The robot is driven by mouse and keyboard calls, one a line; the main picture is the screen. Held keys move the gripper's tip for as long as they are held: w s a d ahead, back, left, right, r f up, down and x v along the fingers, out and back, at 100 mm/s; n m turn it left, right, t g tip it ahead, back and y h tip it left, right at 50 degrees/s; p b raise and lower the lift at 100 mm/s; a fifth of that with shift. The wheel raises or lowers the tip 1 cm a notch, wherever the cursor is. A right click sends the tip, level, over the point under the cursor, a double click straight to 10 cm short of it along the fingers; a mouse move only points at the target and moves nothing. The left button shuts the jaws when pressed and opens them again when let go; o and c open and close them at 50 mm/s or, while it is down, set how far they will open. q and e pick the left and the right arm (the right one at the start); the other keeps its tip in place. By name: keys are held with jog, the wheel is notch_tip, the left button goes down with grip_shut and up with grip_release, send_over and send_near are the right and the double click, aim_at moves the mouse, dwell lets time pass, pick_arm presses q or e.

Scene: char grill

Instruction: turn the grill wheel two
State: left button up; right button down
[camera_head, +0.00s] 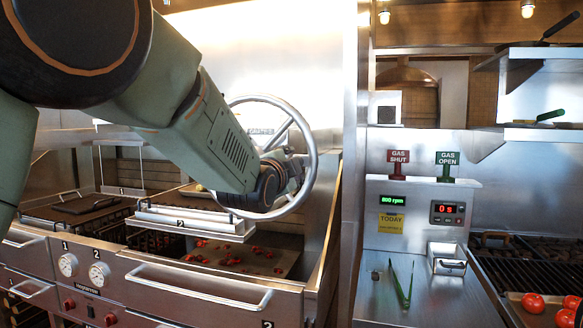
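The large silver grill wheel (314,160) stands upright above the right-hand grill in the head view. Its ring and some spokes show; my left arm hides its left and lower middle parts. A pale plate marked 2 (190,217) hangs below the wheel, over a grill surface with small red pieces. My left gripper (293,178) is in front of the wheel, near its centre and lower right. Its fingers are dark and partly hidden by the wrist, so I cannot tell whether they hold a spoke or the rim. My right gripper is out of view.
A plate marked 1 (122,190) hangs on the left. Two gauges (68,265) and a long handle (200,292) are on the grill front. To the right are a control panel (415,215), green tongs (402,284) and tomatoes (533,303) by a black grate.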

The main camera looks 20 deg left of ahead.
pick_arm(q)
jog(key=shift+s+r, duration=0.1)
jog(key=shift+s, duration=0.35)
jog(key=s, duration=0.6)
jog(key=shift+s, duration=0.3)
jog(key=shift+a, duration=0.15)
